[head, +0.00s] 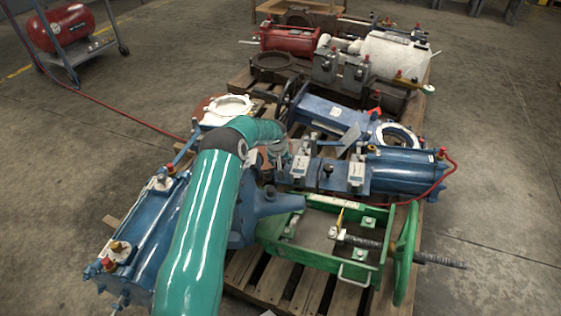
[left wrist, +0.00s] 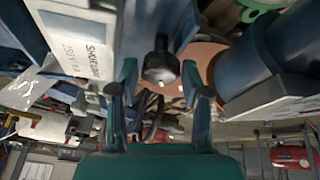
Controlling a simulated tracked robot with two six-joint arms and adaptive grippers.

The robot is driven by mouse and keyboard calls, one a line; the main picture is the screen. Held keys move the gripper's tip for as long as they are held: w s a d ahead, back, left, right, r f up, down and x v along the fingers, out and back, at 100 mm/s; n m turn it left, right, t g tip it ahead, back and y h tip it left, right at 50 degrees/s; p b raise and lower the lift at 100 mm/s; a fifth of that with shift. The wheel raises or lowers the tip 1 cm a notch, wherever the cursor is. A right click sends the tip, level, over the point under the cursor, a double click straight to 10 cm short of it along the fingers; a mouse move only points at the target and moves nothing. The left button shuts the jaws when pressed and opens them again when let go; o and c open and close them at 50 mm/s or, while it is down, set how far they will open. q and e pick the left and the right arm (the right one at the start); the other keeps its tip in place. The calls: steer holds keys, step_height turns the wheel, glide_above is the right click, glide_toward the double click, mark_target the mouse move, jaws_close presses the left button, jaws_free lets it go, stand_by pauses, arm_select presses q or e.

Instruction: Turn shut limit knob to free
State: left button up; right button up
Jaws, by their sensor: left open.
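A dark round knob (left wrist: 160,68) on a short stem shows in the left wrist view, beside a pale housing face with a label plate (left wrist: 82,45) that reads like "SHUT LIMIT". My left gripper (left wrist: 160,82) is open. Its two green-grey fingers stand on either side of the knob in the picture, with visible gaps on both sides. I cannot tell how deep the knob sits between them. In the head view my left arm's teal links hide most of the gripper, and this knob cannot be made out for sure. My right gripper is not in view.
Blue actuators (head: 405,168) with white label plates crowd the wooden pallet (head: 265,282). A green frame with a handwheel (head: 405,255) stands at the front right. A red hose (head: 130,122) runs from a red compressor (head: 70,27). Concrete floor is clear at the right.

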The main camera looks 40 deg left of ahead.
arm_select(q)
steer(key=shift+c, duration=0.2)
steer(key=c, duration=0.8)
